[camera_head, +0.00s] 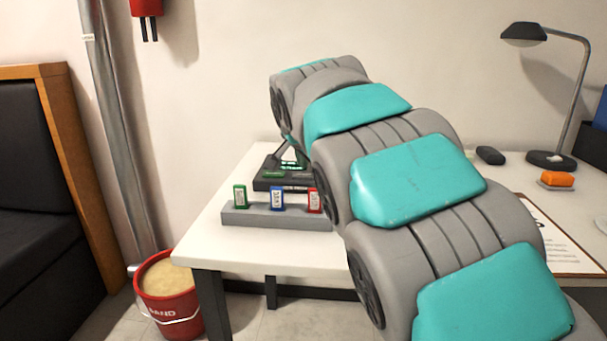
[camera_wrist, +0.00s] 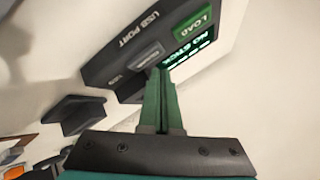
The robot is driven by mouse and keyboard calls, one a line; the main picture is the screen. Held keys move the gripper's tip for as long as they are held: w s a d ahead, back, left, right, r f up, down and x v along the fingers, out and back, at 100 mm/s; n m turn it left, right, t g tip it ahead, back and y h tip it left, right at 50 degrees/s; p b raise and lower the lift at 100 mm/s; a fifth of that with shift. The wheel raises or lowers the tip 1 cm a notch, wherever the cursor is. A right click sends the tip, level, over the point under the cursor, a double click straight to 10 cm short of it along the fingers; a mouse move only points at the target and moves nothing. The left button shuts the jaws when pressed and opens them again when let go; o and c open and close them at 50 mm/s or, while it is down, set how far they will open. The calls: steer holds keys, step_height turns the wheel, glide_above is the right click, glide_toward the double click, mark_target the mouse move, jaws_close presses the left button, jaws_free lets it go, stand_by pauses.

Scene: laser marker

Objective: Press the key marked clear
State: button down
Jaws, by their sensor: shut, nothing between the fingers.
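The dark laser marker (camera_head: 268,185) sits on the white table, mostly behind my arm in the head view. In the wrist view its panel (camera_wrist: 108,68) has a green key marked LOAD (camera_wrist: 194,24), a lit green screen (camera_wrist: 196,52), and a grey key (camera_wrist: 147,55) whose marking I cannot read. I cannot make out the word clear on any key. My gripper (camera_wrist: 161,74) is shut and empty, its green fingertips over the panel between the grey key and the screen's edge. I cannot tell whether they touch it. The fingers hide part of the panel.
A grey rack (camera_head: 262,217) in front of the marker holds a green stick (camera_head: 240,197), a blue stick (camera_head: 277,198) and a red stick (camera_head: 314,201). To the right are a desk lamp (camera_head: 548,158), an orange item (camera_head: 556,179) and a clipboard (camera_head: 560,255). A red sand bucket (camera_head: 168,300) stands on the floor.

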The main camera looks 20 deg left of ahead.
mark_target(302, 177)
steer(key=shift+r+p, duration=1.15)
steer(key=shift+r, duration=1.4)
steer(key=shift+f, duration=0.1)
